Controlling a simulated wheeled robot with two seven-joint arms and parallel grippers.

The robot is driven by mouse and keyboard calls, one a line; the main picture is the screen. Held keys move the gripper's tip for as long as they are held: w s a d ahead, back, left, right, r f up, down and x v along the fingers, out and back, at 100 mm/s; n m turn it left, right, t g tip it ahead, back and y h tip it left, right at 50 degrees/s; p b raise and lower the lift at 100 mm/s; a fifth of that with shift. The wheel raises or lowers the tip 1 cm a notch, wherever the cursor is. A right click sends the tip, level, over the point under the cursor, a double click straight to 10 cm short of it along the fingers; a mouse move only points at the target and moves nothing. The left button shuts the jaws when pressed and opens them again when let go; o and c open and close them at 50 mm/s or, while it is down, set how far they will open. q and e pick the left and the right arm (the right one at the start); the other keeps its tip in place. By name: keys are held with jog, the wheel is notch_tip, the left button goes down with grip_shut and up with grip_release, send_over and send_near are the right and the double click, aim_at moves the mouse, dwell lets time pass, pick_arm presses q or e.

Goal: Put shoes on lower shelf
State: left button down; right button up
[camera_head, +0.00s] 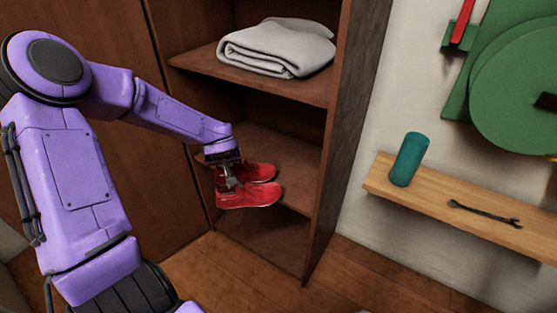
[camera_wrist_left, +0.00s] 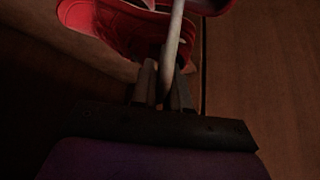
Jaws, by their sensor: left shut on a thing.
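Two red shoes are together at the middle shelf of the brown cabinet in the head view. The nearer red shoe (camera_head: 250,196) is at the shelf's front edge, and the farther red shoe (camera_head: 258,172) is just behind it. My left gripper (camera_head: 229,186) is shut on a red shoe at its left end; the wrist view shows the fingers (camera_wrist_left: 163,85) closed by the red shoe (camera_wrist_left: 120,25). I cannot tell whether the held shoe touches the shelf. The lower shelf (camera_head: 262,240) beneath is bare where visible. My right gripper is not in view.
A folded grey blanket (camera_head: 278,47) lies on the upper shelf (camera_head: 200,62). The cabinet's right side panel (camera_head: 345,120) bounds the opening. A wooden wall shelf (camera_head: 440,205) at right carries a teal cylinder (camera_head: 409,160) and a dark tool (camera_head: 484,214).

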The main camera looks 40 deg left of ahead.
pick_arm(q)
jog(key=w+b, duration=0.4)
jog(key=b, duration=0.1)
jog(key=w+a+b, duration=0.1)
jog(key=w+b, duration=0.2)
jog(key=shift+w+f, duration=0.1)
jog(key=shift+f, duration=0.2)
jog(key=w+a+f+b, duration=0.1)
jog(key=w+f+b, duration=0.1)
jog(key=w, duration=0.8)
jog(key=shift+w+f, duration=0.25)
jog(key=shift+f, duration=0.05)
jog(key=c, duration=1.1)
grip_release()
